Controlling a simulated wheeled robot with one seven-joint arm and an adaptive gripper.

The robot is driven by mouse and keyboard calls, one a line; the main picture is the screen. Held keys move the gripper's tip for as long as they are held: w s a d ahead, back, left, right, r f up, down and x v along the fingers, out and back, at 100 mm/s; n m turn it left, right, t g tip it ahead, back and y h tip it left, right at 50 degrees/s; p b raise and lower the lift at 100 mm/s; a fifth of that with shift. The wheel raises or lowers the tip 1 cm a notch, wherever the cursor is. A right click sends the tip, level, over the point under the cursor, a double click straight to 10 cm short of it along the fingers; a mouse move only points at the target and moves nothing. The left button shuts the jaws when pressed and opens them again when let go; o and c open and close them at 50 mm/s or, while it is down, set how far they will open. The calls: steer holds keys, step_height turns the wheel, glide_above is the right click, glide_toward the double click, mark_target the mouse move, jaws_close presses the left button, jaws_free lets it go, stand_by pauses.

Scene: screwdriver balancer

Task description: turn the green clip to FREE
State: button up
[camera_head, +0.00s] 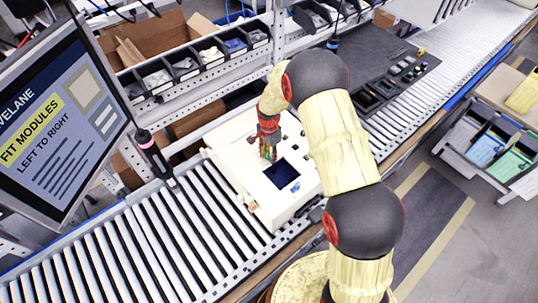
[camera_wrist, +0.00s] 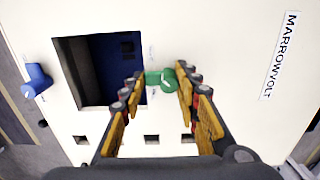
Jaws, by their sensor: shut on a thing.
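The green clip (camera_wrist: 161,79) sits on the white housing (camera_wrist: 225,50) at the right edge of its dark square opening (camera_wrist: 75,72) in the wrist view. Its narrow arm points left toward the opening; its rounder end is at the right finger. My gripper (camera_wrist: 160,82) is shut on it, one finger on either side. In the head view my gripper (camera_head: 268,145) reaches down to the housing (camera_head: 245,150) beside the opening (camera_head: 282,175), mostly hiding the clip. A blue clip (camera_wrist: 37,80) is left of the opening. Any FREE marking is too small to read.
The housing rests on a roller conveyor (camera_head: 165,240). A screwdriver (camera_head: 152,155) hangs upright left of it, near a screen (camera_head: 60,120). Bins (camera_head: 185,68) line the rack behind. A black mat (camera_head: 385,70) with small parts lies at the upper right.

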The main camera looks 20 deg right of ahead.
steer(key=shift+c, duration=0.8)
steer(key=shift+n, duration=0.3)
steer(key=n+b, duration=0.1)
steer(key=n, duration=0.2)
steer(key=shift+w+d+b, duration=0.15)
steer(key=shift+b, duration=0.25)
steer(key=n, duration=0.2)
steer(key=n+b, duration=0.1)
steer(key=n, duration=0.2)
steer(key=shift+w+d+n+b, duration=0.15)
steer(key=shift+w+n+b, duration=0.1)
steer(key=shift+n+b, duration=0.15)
steer(key=n, duration=0.2)
steer(key=n+b, duration=0.1)
steer(key=n, duration=0.1)
steer(key=shift+w+n, duration=0.2)
steer(key=shift+n, duration=0.1)
steer(key=shift+w+n+b, duration=0.2)
steer(key=shift+n+b, duration=0.15)
steer(key=shift+n, duration=1.65)
steer(key=shift+r, duration=0.1)
steer(key=o, duration=1.2)
